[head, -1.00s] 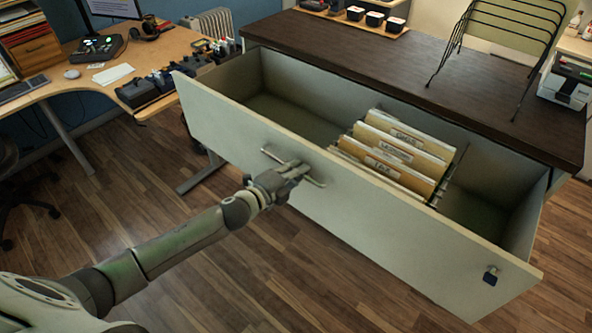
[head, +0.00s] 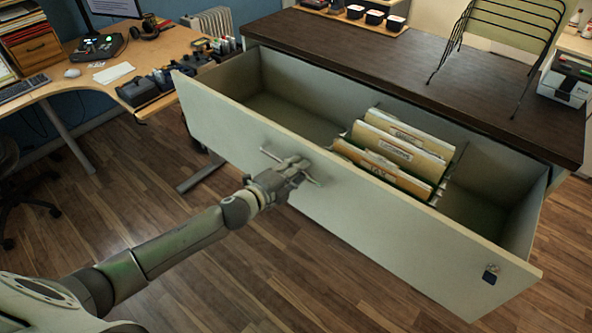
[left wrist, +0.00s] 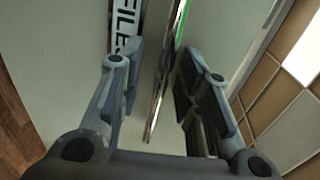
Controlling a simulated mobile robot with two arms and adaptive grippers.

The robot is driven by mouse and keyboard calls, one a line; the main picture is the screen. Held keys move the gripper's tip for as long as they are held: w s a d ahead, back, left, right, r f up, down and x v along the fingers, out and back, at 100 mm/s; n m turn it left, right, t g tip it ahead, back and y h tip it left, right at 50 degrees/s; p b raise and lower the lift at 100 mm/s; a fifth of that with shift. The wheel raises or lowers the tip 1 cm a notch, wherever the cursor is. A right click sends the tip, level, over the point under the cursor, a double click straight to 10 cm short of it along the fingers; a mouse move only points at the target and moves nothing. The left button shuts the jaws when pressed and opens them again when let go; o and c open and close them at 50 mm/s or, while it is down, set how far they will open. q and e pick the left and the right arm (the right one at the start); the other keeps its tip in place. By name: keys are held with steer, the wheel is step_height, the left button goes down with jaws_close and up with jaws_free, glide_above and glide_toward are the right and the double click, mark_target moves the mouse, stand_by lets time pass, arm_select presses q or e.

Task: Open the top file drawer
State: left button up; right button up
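The top file drawer (head: 400,235) is pulled far out of the cabinet, with its pale front panel toward me. Its metal bar handle (head: 268,153) is at the middle of the front. My left gripper (head: 299,168) is at the handle. In the left wrist view the fingers (left wrist: 158,65) are spread, with the handle bar (left wrist: 166,75) between them and gaps on both sides. A label reading "FILE" (left wrist: 126,30) is on the panel there. Hanging folders (head: 400,150) stand inside the drawer. My right gripper is not in view.
The cabinet's dark top (head: 400,65) carries a wire rack (head: 490,25) and a tray with small cups (head: 355,14). A wooden desk (head: 150,60) stands left. The wood floor ahead is clear.

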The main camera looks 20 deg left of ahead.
arm_select(q)
steer(key=v, duration=1.2)
steer(key=shift+f, duration=0.15)
stand_by(0.3)
steer(key=s+a+f+n+g+y, duration=0.1)
steer(key=a+f+n+y, duration=0.15)
steer(key=f, duration=0.55)
steer(key=s+a+f+n+g+y, duration=0.1)
steer(key=a+f+n, duration=0.3)
steer(key=f, duration=0.4)
steer(key=s+a+f+n+g+y, duration=0.1)
steer(key=s+f+n+g, duration=0.1)
steer(key=s+f, duration=0.45)
steer(key=s+a+f+n+g+y, duration=0.1)
steer(key=s+a+f+n+g, duration=0.15)
steer(key=f, duration=0.75)
steer(key=s+d+f+n+g, duration=0.2)
steer(key=s+f, duration=0.4)
steer(key=s, duration=0.4)
steer(key=s+d+f+n+g, duration=0.2)
steer(key=s+d+f, duration=0.3)
steer(key=s, duration=0.6)
steer(key=s+d+f+n+g+b, duration=0.1)
steer(key=s+d+f+n+g, duration=0.2)
steer(key=s+f, duration=0.4)
steer(key=s+d+n, duration=0.1)
steer(key=s, duration=0.2)
steer(key=shift+f+n, duration=0.2)
steer(key=shift+n, duration=0.1)
